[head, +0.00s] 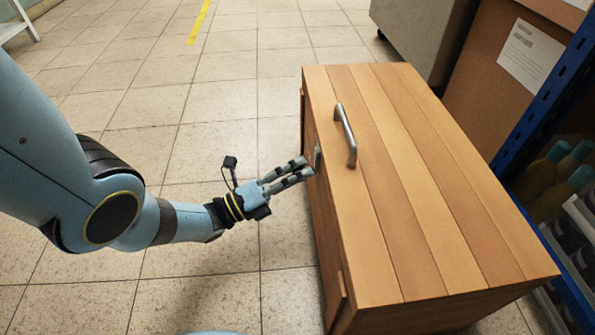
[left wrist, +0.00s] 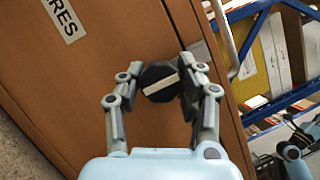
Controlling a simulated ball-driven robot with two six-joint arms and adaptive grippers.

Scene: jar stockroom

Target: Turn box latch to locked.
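The wooden box (head: 400,190) stands on the floor, lid closed, with a metal handle (head: 347,135) on top. The latch is a round black knob with a pale bar (left wrist: 162,84) on the box's side face, in the left wrist view. The bar lies roughly square to the seam beside it. In the head view my left gripper (head: 304,170) reaches this face from the left and hides most of the knob. Its fingers (left wrist: 160,68) stand apart on either side of the knob, with a gap on the left; contact on the right is unclear. My right gripper is absent from the head view.
A label (left wrist: 62,18) is on the box's face. A blue shelf rack (head: 545,110) with bottles stands close on the right, beside a large cardboard box (head: 500,90). Open tiled floor lies left of the box. Blue and black parts, perhaps my other arm, show small in the left wrist view.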

